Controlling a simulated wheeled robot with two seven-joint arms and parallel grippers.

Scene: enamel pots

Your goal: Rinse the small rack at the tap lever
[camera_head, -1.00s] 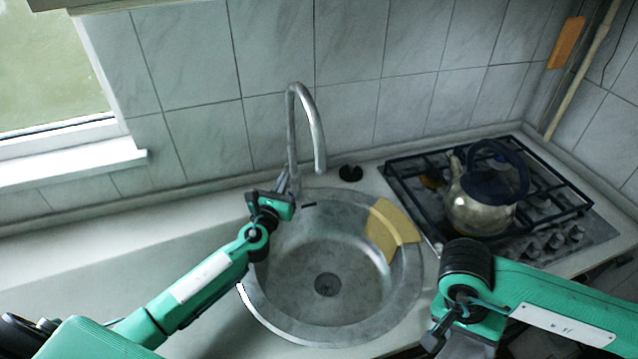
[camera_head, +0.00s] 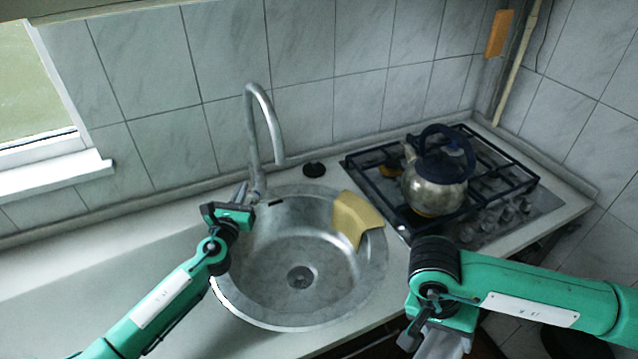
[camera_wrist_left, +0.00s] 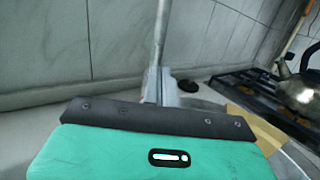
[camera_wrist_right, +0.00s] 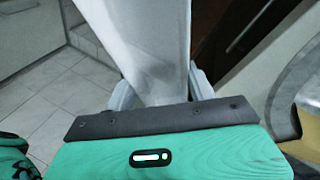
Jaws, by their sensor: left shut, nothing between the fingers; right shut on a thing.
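The tap (camera_head: 268,118) is a tall grey gooseneck behind the round metal sink (camera_head: 255,312). My left gripper (camera_head: 241,192) is shut and empty beside the tap's base, where I cannot make out the lever clearly. In the left wrist view its fingers overlap the tap's foot (camera_wrist_left: 158,60), so I cannot tell if they touch. My right gripper (camera_head: 438,342) is low in front of the counter. It is shut on a pale grey-white, sheet-like thing (camera_wrist_right: 145,45). I cannot tell whether this is the small rack, and no other rack shows.
A yellow cloth-like piece (camera_head: 355,218) lies over the sink's right rim. A black plug-like disc (camera_head: 314,169) lies behind the sink. A kettle (camera_head: 435,190) stands on the gas hob (camera_head: 520,205) at the right. The counter left of the sink is clear.

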